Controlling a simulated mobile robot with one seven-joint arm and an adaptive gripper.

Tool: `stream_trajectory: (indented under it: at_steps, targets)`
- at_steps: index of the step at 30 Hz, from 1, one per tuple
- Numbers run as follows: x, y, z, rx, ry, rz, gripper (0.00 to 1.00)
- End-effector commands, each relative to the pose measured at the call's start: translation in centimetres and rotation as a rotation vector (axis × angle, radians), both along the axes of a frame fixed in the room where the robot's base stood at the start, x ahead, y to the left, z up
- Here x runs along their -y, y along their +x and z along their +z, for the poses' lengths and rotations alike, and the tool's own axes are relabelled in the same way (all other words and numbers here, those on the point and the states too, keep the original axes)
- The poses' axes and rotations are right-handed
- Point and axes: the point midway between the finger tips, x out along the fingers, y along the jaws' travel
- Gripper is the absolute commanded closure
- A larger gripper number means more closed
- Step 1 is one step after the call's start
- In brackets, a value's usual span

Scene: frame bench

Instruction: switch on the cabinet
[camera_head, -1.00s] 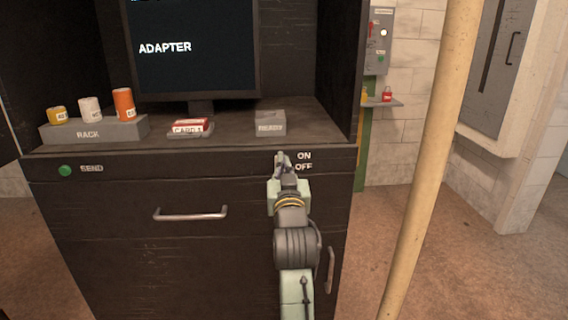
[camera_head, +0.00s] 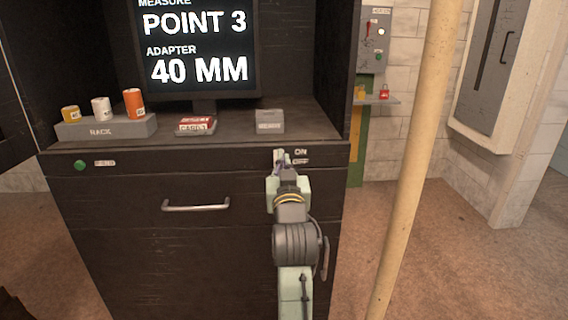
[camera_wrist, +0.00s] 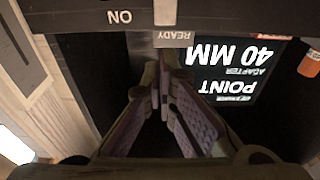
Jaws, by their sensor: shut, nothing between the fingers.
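The dark cabinet (camera_head: 130,200) stands in front of me. Its upper front strip carries an ON label (camera_head: 300,152), with an OFF label partly blurred below it. My gripper (camera_head: 281,157) is shut and empty at this strip, just left of the labels, and it hides the switch in the head view. In the wrist view, my gripper (camera_wrist: 160,95) has its fingertips together below a pale upright piece (camera_wrist: 165,12) beside the ON label (camera_wrist: 119,17); I cannot tell whether they touch. The screen (camera_head: 195,50) is lit and reads "POINT 3", "ADAPTER", "40 MM".
On the cabinet top stand a rack (camera_head: 105,129) with three adapters, a red-and-white card holder (camera_head: 196,125) and a grey READY block (camera_head: 269,121). A green SEND button (camera_head: 80,165) and a drawer handle (camera_head: 196,206) are on the front. A pale pole (camera_head: 420,150) stands to the right.

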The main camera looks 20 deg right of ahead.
Motion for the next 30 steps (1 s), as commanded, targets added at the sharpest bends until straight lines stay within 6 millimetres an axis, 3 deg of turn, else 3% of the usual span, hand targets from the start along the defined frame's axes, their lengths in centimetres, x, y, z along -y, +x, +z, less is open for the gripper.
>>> stream_trajectory:
  at_steps: [6, 12, 30]
  targets:
    - [-1.3, -4.6, 0.4, -0.001, 0.000, -0.001, 1.00]
    - [-2.0, -6.8, 1.0, -0.002, 0.000, 0.001, 1.00]
    - [-2.1, -7.2, 1.1, -0.003, 0.001, 0.001, 1.00]
